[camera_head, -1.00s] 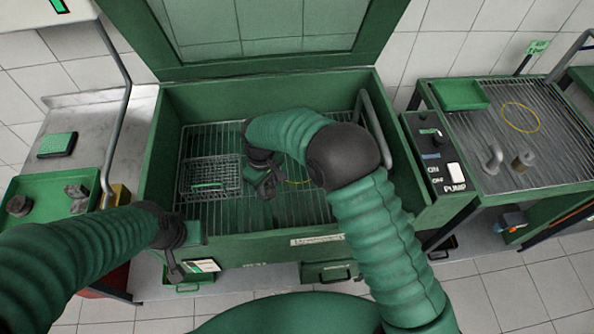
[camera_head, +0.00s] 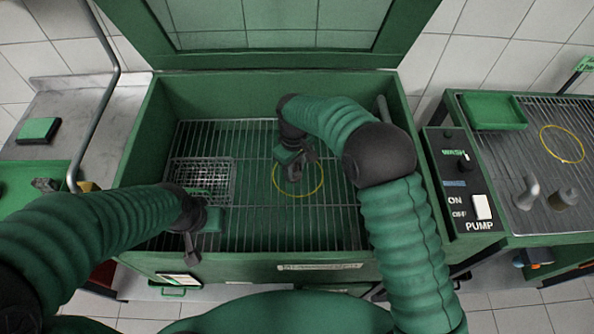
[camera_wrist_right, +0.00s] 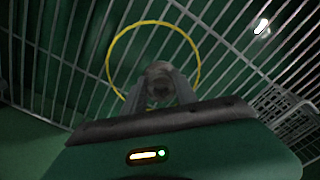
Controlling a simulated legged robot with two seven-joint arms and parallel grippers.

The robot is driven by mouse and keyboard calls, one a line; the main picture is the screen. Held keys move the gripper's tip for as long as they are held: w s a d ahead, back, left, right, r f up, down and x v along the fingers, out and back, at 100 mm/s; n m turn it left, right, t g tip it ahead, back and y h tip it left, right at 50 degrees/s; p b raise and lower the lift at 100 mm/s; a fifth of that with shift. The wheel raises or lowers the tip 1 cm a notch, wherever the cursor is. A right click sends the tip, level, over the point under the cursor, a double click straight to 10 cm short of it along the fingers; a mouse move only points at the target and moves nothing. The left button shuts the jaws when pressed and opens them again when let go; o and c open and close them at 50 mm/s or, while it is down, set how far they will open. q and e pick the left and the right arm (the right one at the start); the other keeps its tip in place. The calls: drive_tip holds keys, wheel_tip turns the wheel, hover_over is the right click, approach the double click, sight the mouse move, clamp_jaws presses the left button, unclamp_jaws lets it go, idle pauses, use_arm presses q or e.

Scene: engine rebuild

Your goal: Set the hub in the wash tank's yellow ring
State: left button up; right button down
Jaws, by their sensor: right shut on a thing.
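The wash tank (camera_head: 262,252) is an open green box with a wire rack floor. A thin yellow ring (camera_head: 322,180) lies on the rack, right of its middle. My right gripper (camera_head: 297,172) is over the ring's area inside the tank. In the right wrist view, my right gripper (camera_wrist_right: 160,88) is shut on a small dim grey part, seemingly the hub (camera_wrist_right: 159,76). The hub shows inside the yellow ring's outline (camera_wrist_right: 199,66), toward its near side; I cannot tell its height above the rack. My left gripper (camera_head: 190,245) hangs at the tank's front left edge; its jaw opening is unclear.
A wire basket (camera_head: 203,165) sits on the rack at the left. The raised lid (camera_head: 260,62) stands behind. A pump control panel (camera_head: 462,190) and a slatted bench with another yellow ring (camera_head: 541,140) and a grey cylinder (camera_head: 565,197) are at the right.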

sight(298, 167)
drive_tip(key=shift+w+d, duration=0.15)
drive_tip(key=shift+d, duration=0.45)
drive_tip(key=c, duration=1.3)
unclamp_jaws()
drive_tip(key=shift+d, duration=0.35)
drive_tip(key=o, duration=0.3)
drive_tip(key=shift+d, duration=0.25)
drive_tip(key=shift+o, duration=0.2)
drive_tip(key=shift+a, duration=0.7)
use_arm(q)
drive_tip(key=shift+w+d+r+p, duration=0.1)
drive_tip(key=shift+d+r+p, duration=0.2)
drive_tip(key=shift+r+p, duration=0.15)
drive_tip(key=shift+w+d+r+p, duration=0.1)
drive_tip(key=shift+d+r+p, duration=0.25)
drive_tip(key=shift+r, duration=0.2)
use_arm(e)
wheel_tip(298, 167, up, 12)
